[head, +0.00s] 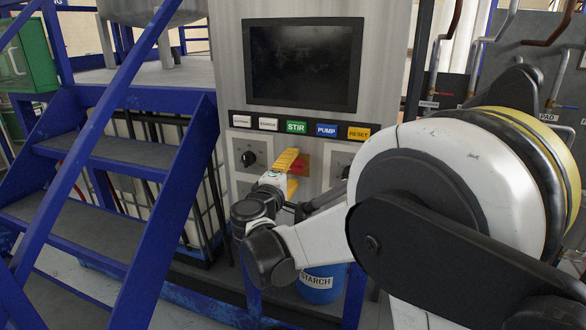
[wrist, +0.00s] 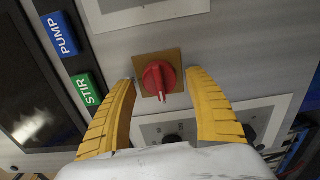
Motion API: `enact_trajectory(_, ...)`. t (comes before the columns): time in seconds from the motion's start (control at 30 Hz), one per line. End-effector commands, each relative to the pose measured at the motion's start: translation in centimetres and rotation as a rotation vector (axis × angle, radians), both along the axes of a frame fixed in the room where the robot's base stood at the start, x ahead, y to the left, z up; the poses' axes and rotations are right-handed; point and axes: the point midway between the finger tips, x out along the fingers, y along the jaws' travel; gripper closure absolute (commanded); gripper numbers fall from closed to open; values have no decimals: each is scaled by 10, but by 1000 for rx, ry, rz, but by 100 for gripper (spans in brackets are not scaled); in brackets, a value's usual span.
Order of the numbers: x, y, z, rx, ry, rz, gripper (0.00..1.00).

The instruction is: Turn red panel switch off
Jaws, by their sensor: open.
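The red panel switch (wrist: 158,80) is a round red knob with a raised grip bar on a square tan plate, on the grey panel. In the wrist view it shows between the two yellow fingers of my gripper (wrist: 161,76), with a gap on each side. My gripper is open and touches nothing that I can see. In the head view my gripper (head: 289,160) is in front of the panel, and part of the red switch (head: 303,164) shows just right of the fingers. The rest of it is hidden. How far the fingertips are from the panel is hard to tell.
A black dial (head: 248,158) sits left of the switch. Above are several labelled buttons, with green STIR (head: 297,127) and blue PUMP (head: 327,130), and a dark screen (head: 303,65). Blue stairs (head: 120,150) stand left. A blue STARCH drum (head: 318,286) stands below.

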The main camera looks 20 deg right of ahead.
Motion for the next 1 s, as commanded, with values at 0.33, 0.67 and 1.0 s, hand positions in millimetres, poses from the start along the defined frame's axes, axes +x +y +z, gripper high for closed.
enact_trajectory(0.33, -50, 38, 0, 0, 0, 5, 38)
enact_trajectory(0.67, -92, 68, 0, 0, 0, 2, 38)
enact_trajectory(1.0, -96, 70, 0, 0, 0, 0, 38)
